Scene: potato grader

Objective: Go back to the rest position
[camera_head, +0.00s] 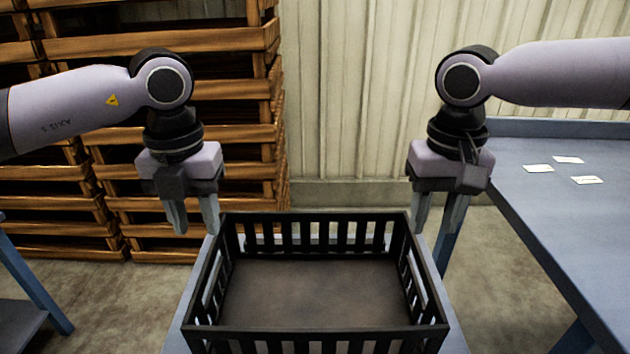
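My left gripper (195,228) points down just outside the upper left corner of a black crate, its two fingers apart with nothing between them. My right gripper (433,228) points down just outside the crate's upper right corner, its fingers also apart and empty. The black crate (318,338) has slatted walls and is empty, with a brown-grey floor showing. It stands on a narrow blue-grey stand (456,335). I cannot tell whether any fingertip touches the crate.
A blue table (560,225) on the right bears three white cards (538,168). Wooden pallets (235,97) are stacked behind on the left. Part of another blue table (30,280) shows at the left edge. A pale corrugated wall (350,100) stands behind.

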